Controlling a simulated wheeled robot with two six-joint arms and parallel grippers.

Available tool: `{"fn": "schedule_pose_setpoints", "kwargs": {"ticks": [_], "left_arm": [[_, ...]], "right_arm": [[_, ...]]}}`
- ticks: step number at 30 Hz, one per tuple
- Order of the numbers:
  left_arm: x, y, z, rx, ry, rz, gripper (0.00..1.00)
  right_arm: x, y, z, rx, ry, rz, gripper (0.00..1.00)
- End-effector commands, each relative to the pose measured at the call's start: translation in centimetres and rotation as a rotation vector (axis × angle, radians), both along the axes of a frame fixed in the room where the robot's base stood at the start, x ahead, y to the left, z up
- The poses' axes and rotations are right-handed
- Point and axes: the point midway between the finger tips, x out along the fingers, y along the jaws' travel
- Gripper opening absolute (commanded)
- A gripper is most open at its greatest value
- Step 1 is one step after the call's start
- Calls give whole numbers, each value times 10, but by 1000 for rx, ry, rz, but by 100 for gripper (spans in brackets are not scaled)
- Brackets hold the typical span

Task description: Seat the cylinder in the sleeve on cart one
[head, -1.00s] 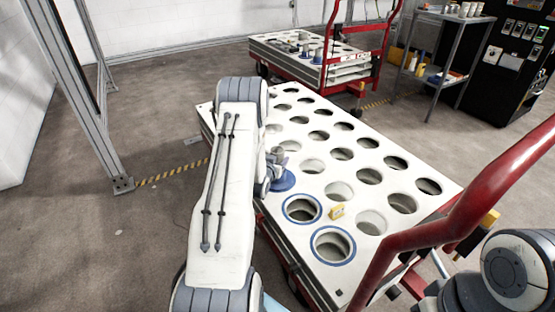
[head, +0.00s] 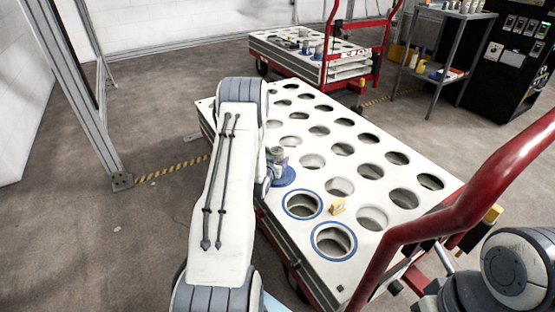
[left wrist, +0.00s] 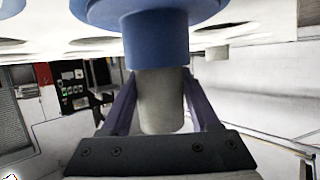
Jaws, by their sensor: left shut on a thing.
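Cart one (head: 375,155) is a white deck with rows of round holes on a red frame. A grey cylinder (head: 277,156) with a wide blue flange (head: 284,178) stands about upright at the deck's left edge, flange down. My left gripper (left wrist: 160,115) is shut on the grey part of the cylinder, which also shows in the left wrist view (left wrist: 160,92). Whether the flange touches the deck cannot be told. Two blue-rimmed sleeves, a farther one (head: 320,205) and a nearer one (head: 355,241), sit in the near holes, both empty. My right gripper is out of view.
A small yellow block (head: 338,207) lies beside the sleeves. The red handle (head: 430,225) crosses the deck's near right. A second cart (head: 285,50) and a grey shelf (head: 440,60) stand behind. A gantry post (head: 95,110) rises at left.

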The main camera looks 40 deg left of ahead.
Motion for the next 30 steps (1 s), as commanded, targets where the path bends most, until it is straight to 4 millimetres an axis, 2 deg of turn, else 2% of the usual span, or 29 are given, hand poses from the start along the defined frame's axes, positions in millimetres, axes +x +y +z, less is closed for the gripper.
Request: {"fn": "schedule_pose_setpoints", "kwargs": {"ticks": [11, 12, 14, 25, 30], "left_arm": [[1, 0, -9, 1, -4, 0, 0], [1, 1, -8, 2, -4, 1, 73], [0, 0, -8, 1, -2, 1, 96], [-3, -1, -8, -2, 2, 0, 97], [-23, -8, 2, -3, 4, 2, 97]], "right_arm": [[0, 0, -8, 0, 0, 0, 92], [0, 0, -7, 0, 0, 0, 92], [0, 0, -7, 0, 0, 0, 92], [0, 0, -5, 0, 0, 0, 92], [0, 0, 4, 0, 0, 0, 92]]}}
